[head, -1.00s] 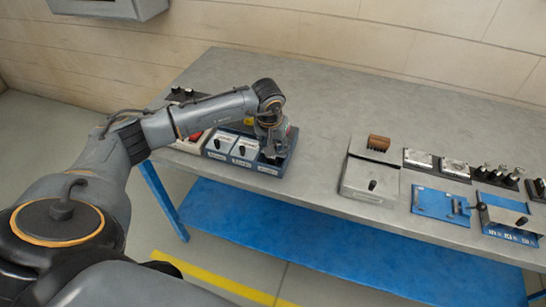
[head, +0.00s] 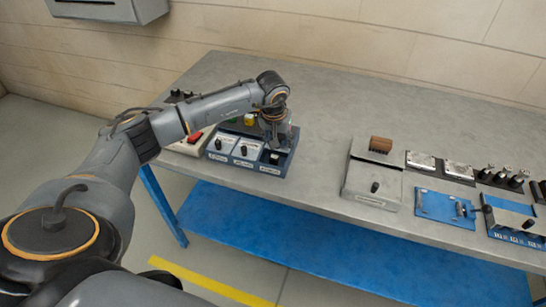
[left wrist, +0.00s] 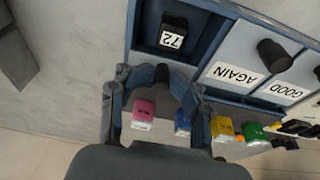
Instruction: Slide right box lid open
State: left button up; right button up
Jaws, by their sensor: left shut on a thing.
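The blue box unit (head: 268,171) has three compartments side by side. The left and middle lids (head: 246,148) are pale, closed, and have black knobs. The right compartment is uncovered, and a black block marked 72 (left wrist: 173,34) lies inside it. My left gripper (head: 274,138) is behind this opening. In the left wrist view its fingers (left wrist: 162,82) are shut on the dark knob (left wrist: 162,72) of the right lid, at the compartment's back rim. The lid itself is mostly hidden by the gripper. My right gripper is not in view.
Pink (left wrist: 143,113), blue, yellow (left wrist: 222,128) and green blocks stand behind the boxes. A device with a red top (head: 194,137) is at left. A grey box (head: 372,186) and blue fixtures (head: 444,206) are farther right. The bench between is clear.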

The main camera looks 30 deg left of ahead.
pick_arm(q)
jog(key=shift+w+a+b, duration=0.2)
jog(key=shift+w+b, duration=0.1)
jog(key=shift+w, duration=0.05)
dwell(0.3)
jog(key=shift+w, duration=0.25)
jog(key=shift+c, duration=0.2)
jog(key=o, duration=0.3)
jog(key=shift+a+f, duration=0.1)
jog(key=shift+w+r+p, duration=0.15)
jog(key=shift+r+p, duration=0.25)
jog(key=shift+r, duration=0.4)
jog(key=shift+w+r+p, duration=0.15)
jog(key=shift+r+p, duration=0.25)
jog(key=shift+r, duration=0.35)
jog(key=shift+w+p+v, duration=0.15)
jog(key=shift+p+v, duration=0.4)
jog(key=shift+v, duration=0.4)
jog(key=shift+w+p+v, duration=0.15)
jog(key=shift+p+v, duration=0.35)
jog(key=shift+v, duration=0.5)
